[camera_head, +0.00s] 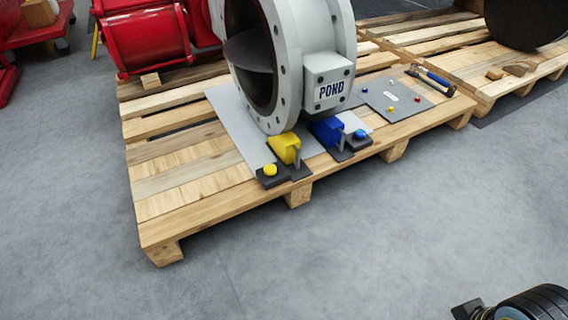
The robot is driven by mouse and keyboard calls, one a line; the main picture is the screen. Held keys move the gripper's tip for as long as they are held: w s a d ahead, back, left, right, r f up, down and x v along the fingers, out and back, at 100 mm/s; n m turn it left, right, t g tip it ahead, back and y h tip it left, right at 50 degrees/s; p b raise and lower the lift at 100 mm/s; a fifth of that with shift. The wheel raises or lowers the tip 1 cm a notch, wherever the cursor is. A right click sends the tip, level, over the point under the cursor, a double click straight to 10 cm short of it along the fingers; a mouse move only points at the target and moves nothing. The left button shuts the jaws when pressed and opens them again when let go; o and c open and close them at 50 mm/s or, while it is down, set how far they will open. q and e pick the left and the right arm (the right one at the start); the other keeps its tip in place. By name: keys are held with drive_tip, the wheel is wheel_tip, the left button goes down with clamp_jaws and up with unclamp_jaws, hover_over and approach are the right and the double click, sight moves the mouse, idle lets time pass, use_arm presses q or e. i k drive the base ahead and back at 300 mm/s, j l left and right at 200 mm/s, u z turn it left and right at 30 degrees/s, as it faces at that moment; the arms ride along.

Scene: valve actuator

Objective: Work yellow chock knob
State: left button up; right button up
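The yellow chock knob (270,170) is a small round yellow cap on a dark base at the front edge of the wooden pallet. A yellow chock block (285,147) with an upright grey plate stands just behind and right of it, by the foot of the large grey valve (290,60). Nothing of mine touches the knob. A dark part of my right arm, with what looks like my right gripper (474,309), shows at the bottom right corner, far from the knob and cut off by the frame. Its fingers cannot be made out. My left gripper is not in view.
A blue chock block (327,131) and blue knob (360,134) sit right of the yellow ones. A grey plate (390,100) with small coloured buttons and a hammer (432,80) lie farther right on the pallet (190,205). The floor in front is clear.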

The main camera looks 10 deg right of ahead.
sight(270, 169)
drive_tip(key=i+l+u, duration=0.3)
drive_tip(key=i, duration=0.15)
drive_tip(key=i+l+u, duration=0.3)
drive_tip(key=i, duration=0.1)
